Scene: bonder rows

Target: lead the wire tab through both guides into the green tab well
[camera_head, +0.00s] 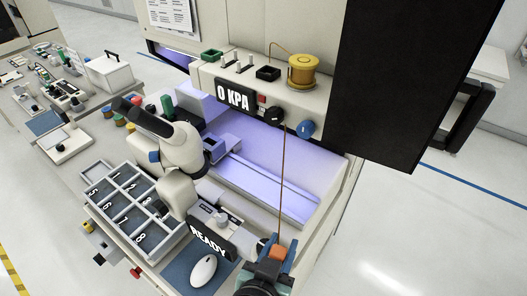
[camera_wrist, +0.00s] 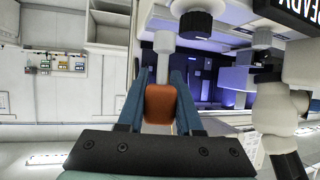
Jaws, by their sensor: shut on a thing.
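The orange-brown wire tab (camera_head: 277,252) is between the jaws of my gripper (camera_head: 280,244), low in front of the bench. The wrist view shows the tab (camera_wrist: 160,103) upright between the two blue fingers (camera_wrist: 164,80), which are shut on it. A thin copper wire (camera_head: 282,180) rises from the tab to the front of the machine, near the black knob. The copper spool (camera_head: 303,70) sits on the top ledge. The green tab well (camera_head: 211,56) is at that ledge's left end. Small pale upright posts (camera_head: 238,60), apparently the guides, stand between it and a black well (camera_head: 267,73).
A microscope (camera_head: 178,145) stands over the bench left of the lit bay. A numbered tray (camera_head: 128,212), READY sign (camera_head: 211,241) and white mouse (camera_head: 204,270) lie at the front. The 0 KPA display (camera_head: 234,98) is below the ledge.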

